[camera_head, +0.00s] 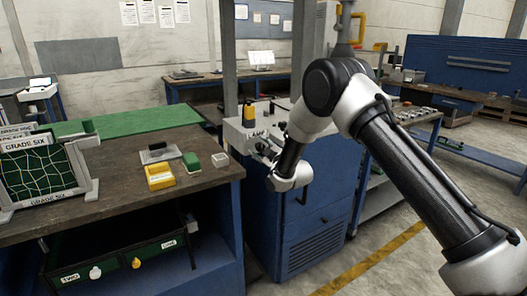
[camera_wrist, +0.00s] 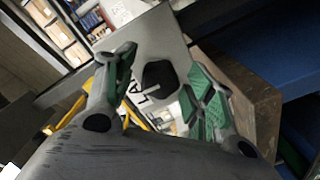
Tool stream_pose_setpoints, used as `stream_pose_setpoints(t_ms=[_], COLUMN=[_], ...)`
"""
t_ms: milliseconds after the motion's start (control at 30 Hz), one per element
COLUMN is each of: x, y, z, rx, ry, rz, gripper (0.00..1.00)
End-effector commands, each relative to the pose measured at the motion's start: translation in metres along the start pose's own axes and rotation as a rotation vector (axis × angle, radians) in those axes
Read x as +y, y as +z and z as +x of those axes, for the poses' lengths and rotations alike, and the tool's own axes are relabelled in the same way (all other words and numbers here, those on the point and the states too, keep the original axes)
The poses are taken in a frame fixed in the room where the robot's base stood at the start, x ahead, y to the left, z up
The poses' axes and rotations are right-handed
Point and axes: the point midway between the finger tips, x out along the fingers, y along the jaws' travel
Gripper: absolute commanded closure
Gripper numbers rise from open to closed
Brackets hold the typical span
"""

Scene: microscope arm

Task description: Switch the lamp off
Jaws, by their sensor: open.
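The lamp's control is a black knob (camera_wrist: 160,78) on a light grey panel (camera_wrist: 152,42), with a pale line on its face. A label beginning "LA" (camera_wrist: 135,98) is printed beside it, partly hidden. My gripper (camera_wrist: 162,64) is open, with green-padded fingers on either side of the knob in the wrist view. I cannot tell whether they touch it. In the head view my gripper (camera_head: 262,148) is at the front of the grey box (camera_head: 233,131) marked "LAM"; my arm hides part of that box and the knob is not clear.
A yellow and black object (camera_head: 249,114) stands on the box. A blue cabinet (camera_head: 312,215) is below. Open floor lies at right.

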Motion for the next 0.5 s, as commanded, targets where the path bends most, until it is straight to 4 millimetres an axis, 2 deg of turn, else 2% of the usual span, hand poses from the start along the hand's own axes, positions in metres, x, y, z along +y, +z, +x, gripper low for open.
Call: stream_pose_setpoints(t_ms=[167, 500], x=[0.000, 0.000], y=[0.001, 0.000], z=[-0.022, -0.096], rx=[-0.002, -0.002], ry=[-0.001, -0.002], rz=[0.000, 0.000], gripper=[0.46, 0.46])
